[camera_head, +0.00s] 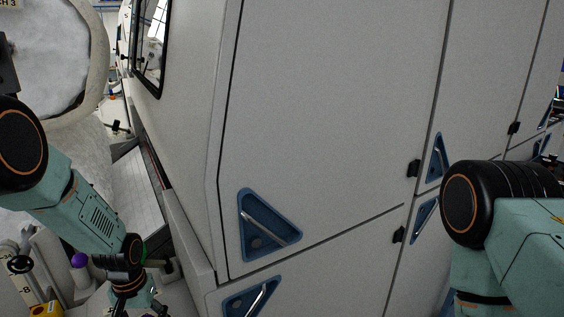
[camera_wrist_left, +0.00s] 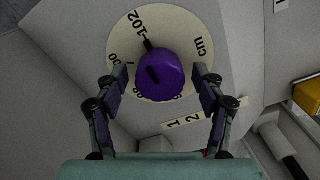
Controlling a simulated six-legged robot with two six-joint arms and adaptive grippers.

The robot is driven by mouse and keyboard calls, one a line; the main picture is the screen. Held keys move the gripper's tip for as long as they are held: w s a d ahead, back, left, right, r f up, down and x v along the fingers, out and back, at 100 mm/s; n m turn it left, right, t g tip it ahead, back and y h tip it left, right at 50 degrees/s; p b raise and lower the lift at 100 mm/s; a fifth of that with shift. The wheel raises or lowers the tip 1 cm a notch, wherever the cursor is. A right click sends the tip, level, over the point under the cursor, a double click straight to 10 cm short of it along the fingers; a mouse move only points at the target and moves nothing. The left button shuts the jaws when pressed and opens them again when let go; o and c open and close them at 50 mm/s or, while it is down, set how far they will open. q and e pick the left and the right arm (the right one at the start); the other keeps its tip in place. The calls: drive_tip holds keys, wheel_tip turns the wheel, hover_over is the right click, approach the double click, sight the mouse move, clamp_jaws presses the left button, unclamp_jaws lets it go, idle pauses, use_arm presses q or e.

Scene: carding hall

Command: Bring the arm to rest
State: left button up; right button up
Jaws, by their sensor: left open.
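My left arm comes in from the left in the head view and reaches down to the lower left; its gripper fingers are hard to make out there. In the left wrist view my left gripper (camera_wrist_left: 155,78) is open and empty, its two fingers spread apart. A purple knob (camera_wrist_left: 172,68) on a pale round dial (camera_wrist_left: 124,52) shows beyond and between the fingertips, with a gap on each side. The purple knob also shows in the head view (camera_head: 79,260). My right arm is at the right edge of the head view; its gripper is out of frame.
A large grey cabinet (camera_head: 330,110) with blue triangular handle recesses (camera_head: 266,225) fills the middle of the head view, right of my left arm. Near the dial, the wrist view shows a yellow box (camera_wrist_left: 308,92) and a grey post-like part (camera_wrist_left: 277,138) at the right.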

use_arm(q)
drive_tip(key=n, duration=0.5)
drive_tip(key=shift+n+p, duration=0.3)
drive_tip(key=n, duration=0.5)
drive_tip(key=shift+n, duration=0.3)
drive_tip(key=shift+r, duration=0.1)
